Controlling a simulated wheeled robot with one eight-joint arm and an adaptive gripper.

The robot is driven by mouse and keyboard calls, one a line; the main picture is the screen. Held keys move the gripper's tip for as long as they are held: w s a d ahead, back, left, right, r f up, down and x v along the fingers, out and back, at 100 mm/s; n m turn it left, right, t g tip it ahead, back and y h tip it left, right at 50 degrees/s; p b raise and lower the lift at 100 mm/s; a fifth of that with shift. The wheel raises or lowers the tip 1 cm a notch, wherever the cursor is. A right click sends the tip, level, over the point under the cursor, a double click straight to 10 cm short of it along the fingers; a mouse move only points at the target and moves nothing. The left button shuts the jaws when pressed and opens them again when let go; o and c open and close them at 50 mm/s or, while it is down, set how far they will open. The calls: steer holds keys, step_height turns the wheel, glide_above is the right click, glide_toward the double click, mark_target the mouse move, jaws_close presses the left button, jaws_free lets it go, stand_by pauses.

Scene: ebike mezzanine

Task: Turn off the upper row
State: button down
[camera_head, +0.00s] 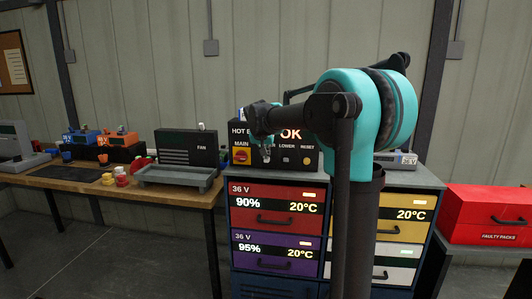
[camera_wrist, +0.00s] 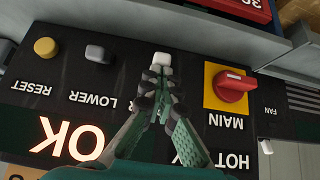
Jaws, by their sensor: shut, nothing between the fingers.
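The black control box (camera_head: 304,135) stands on top of the battery cabinet, with a lit OK sign. In the wrist view the panel (camera_wrist: 60,75) appears upside down. A pale switch (camera_wrist: 162,60) sits between the darker LOWER switch (camera_wrist: 97,54) and the red MAIN knob (camera_wrist: 232,88) on its yellow plate; its label is hidden behind my gripper. My gripper (camera_wrist: 161,73) is shut and empty, its fingertips right at the pale switch; I cannot tell whether they touch. In the head view my gripper (camera_head: 266,155) hides that switch.
A yellow RESET button (camera_wrist: 46,48) is beyond LOWER. Below the box are battery drawers, red (camera_head: 275,204) and purple (camera_head: 275,252). A wooden bench (camera_head: 190,195) with a FAN box (camera_head: 186,148) stands left; a red faulty-packs box (camera_head: 488,214) stands right.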

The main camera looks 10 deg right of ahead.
steer(key=t, duration=0.1)
steer(key=s+f+t+h, duration=0.1)
steer(key=shift+a+f+t, duration=0.15)
steer(key=shift+f+t, duration=0.15)
steer(key=shift+t, duration=0.1)
steer(key=shift+s+f, duration=0.15)
steer(key=shift+f, duration=0.35)
steer(key=shift+r, duration=0.15)
steer(key=shift+r, duration=0.7)
